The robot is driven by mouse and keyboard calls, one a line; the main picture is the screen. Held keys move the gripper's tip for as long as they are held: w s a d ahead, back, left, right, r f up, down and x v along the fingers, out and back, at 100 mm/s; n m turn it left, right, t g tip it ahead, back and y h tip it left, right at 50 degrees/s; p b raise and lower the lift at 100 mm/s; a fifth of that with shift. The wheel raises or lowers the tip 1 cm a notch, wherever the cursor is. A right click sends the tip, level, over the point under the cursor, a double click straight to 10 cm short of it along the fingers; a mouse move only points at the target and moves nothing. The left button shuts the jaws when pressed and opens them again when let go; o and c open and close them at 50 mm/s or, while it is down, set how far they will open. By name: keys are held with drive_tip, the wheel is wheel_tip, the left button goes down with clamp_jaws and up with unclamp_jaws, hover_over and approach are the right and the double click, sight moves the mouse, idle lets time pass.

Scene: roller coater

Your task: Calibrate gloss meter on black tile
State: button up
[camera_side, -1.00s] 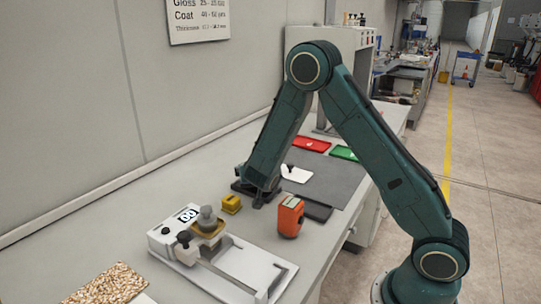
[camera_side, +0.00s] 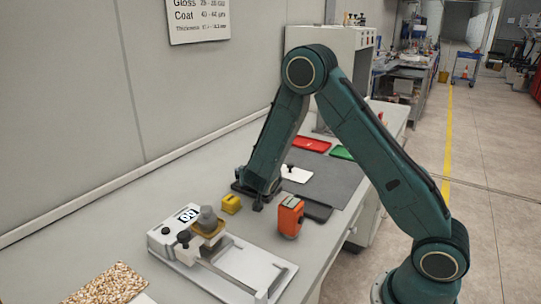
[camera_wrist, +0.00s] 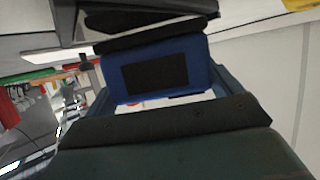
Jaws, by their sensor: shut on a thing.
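My gripper (camera_side: 257,197) is low over the bench, near the left edge of the dark mat. In the wrist view it is shut on a blue block-shaped device with a black panel (camera_wrist: 155,74), which looks like the gloss meter. In the side view that device is hidden by my arm. A flat dark piece (camera_side: 315,209) lies at the mat's near edge, right of my gripper; I cannot tell whether it is the black tile. Another dark flat piece shows beside my gripper, partly covered.
An orange device (camera_side: 289,216) stands right of my gripper, and a yellow block (camera_side: 231,204) sits to its left. A white instrument with a slide (camera_side: 215,252) is in front. The dark mat (camera_side: 335,180) has free room.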

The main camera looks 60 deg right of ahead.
drive_tip(key=shift+f, duration=0.25)
drive_tip(key=o, duration=1)
drive_tip(key=shift+f, duration=0.1)
drive_tip(key=shift+o, duration=0.2)
drive_tip(key=v, duration=1.3)
drive_tip(key=shift+s+a, duration=0.3)
drive_tip(key=shift+d+r, duration=0.1)
drive_tip(key=shift+r, duration=0.1)
drive_tip(key=s+a+r+n+g+y, duration=0.1)
drive_tip(key=s+a+r+n+y, duration=0.1)
drive_tip(key=s, duration=0.5)
drive_tip(key=s+a+r+n+g+y, duration=0.1)
drive_tip(key=s+a+r+n+y, duration=0.2)
drive_tip(key=s+r, duration=0.3)
drive_tip(key=s+a+r+n+g+y, duration=0.1)
drive_tip(key=s+a+r+n+y, duration=0.2)
drive_tip(key=s, duration=0.7)
drive_tip(key=shift+r+n+g+y, duration=0.4)
drive_tip(key=shift+r+n+y, duration=0.15)
drive_tip(key=shift+y, duration=0.15)
